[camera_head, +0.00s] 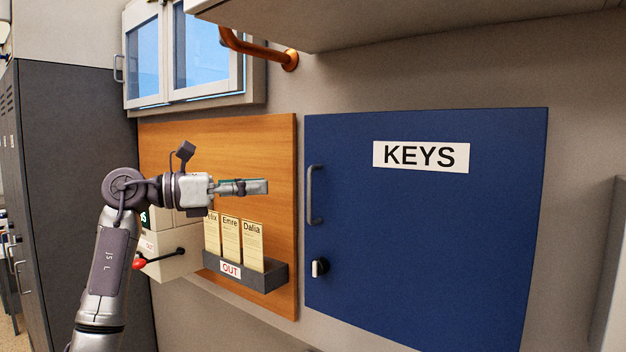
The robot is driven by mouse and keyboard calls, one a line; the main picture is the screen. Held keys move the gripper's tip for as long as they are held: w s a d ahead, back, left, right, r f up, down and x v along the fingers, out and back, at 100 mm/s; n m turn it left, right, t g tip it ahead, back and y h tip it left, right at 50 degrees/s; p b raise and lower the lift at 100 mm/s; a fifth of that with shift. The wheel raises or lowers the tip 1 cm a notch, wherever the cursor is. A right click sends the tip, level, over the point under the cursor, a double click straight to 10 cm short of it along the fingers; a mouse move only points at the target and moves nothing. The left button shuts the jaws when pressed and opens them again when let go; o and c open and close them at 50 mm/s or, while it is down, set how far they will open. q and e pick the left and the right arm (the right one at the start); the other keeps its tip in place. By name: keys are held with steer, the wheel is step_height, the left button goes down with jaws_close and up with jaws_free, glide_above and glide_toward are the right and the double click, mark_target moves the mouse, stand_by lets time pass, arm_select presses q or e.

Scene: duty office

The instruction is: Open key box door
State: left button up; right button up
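The key box is on the wall with a blue door (430,230) marked KEYS, which looks closed. A grey bar handle (312,195) stands upright at its left edge. Below the handle is a small lock with what looks like a key (319,267) in it. My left gripper (266,187) is in front of the wooden board, to the left of the handle and apart from it. It points right toward the handle. Its fingers show edge-on, so I cannot tell whether they are open. My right gripper is not in view.
A wooden board (275,150) carries a grey OUT tray (275,280) with name cards, below my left gripper. A pale box with a red-knobbed lever (140,263) is behind my arm. An orange pipe (255,48) and a cabinet underside (400,20) are above.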

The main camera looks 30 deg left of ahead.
arm_select(q)
steer(key=p+x, duration=0.1)
steer(key=x, duration=0.3)
steer(key=p, duration=0.2)
glide_above(309, 217)
steer(key=shift+w+a, duration=0.1)
steer(key=shift+a, duration=0.15)
steer(key=shift+w+d, duration=0.15)
steer(key=shift+w, duration=0.05)
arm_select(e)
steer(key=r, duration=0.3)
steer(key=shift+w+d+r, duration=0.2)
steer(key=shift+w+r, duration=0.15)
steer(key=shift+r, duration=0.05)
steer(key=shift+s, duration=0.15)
arm_select(q)
jaws_close()
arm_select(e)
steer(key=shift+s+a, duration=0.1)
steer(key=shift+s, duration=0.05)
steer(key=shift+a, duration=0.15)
